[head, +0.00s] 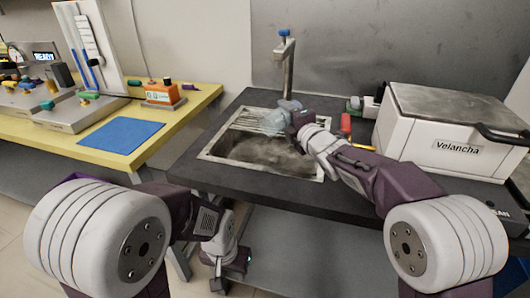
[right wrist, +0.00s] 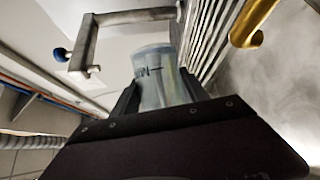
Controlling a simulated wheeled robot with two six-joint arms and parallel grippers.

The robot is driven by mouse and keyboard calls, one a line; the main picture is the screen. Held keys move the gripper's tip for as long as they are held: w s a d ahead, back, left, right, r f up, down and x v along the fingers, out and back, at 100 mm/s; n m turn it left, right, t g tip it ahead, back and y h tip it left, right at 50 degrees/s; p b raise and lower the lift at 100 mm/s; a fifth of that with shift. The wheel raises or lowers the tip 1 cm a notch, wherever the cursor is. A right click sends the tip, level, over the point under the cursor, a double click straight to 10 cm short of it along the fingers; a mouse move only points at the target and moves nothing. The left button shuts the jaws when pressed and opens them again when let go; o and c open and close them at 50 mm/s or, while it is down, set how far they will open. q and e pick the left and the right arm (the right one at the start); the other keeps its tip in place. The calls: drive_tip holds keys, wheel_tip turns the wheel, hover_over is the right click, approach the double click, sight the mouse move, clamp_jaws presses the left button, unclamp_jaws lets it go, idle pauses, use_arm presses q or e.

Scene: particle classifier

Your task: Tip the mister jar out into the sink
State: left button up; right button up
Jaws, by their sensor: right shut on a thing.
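The mister jar (head: 276,122) is a clear, bluish see-through jar, held tilted on its side over the sink (head: 262,150). In the right wrist view the jar (right wrist: 158,78) shows dark lettering and sits between the two dark fingers. My right gripper (head: 290,113) is shut on the jar, above the ridged back part of the sink. I cannot tell what is in the jar or whether anything is flowing out. My left gripper (head: 230,262) hangs low in front of the dark counter, away from the sink; its fingers are too small to read.
A tap (head: 287,62) with a blue knob stands behind the sink. A white box marked Velancha (head: 440,130) is to the right on the dark counter.

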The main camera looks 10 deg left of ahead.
sight(278, 112)
drive_tip(key=shift+s+a+r+n+t+y+b, duration=0.25)
drive_tip(key=shift+r+n+b, duration=0.35)
drive_tip(key=shift+b, duration=1.2)
drive_tip(key=shift+s+a+r+n+t+y+b, duration=0.1)
drive_tip(key=shift+s+r+n+t+b, duration=0.2)
drive_tip(key=shift+n+b, duration=1)
drive_tip(key=shift+s+a+r+b, duration=0.1)
drive_tip(key=shift+s+b, duration=0.05)
drive_tip(key=shift+b, duration=1.1)
drive_tip(key=shift+s+a+r+n+t+y+b, duration=0.25)
drive_tip(key=shift+s+r+n+y+b, duration=0.4)
drive_tip(key=shift+b, duration=0.85)
drive_tip(key=shift+s+a+r+n+t+y+b, duration=0.15)
drive_tip(key=shift+s+a+n+t+b, duration=0.1)
drive_tip(key=shift+n+b, duration=0.95)
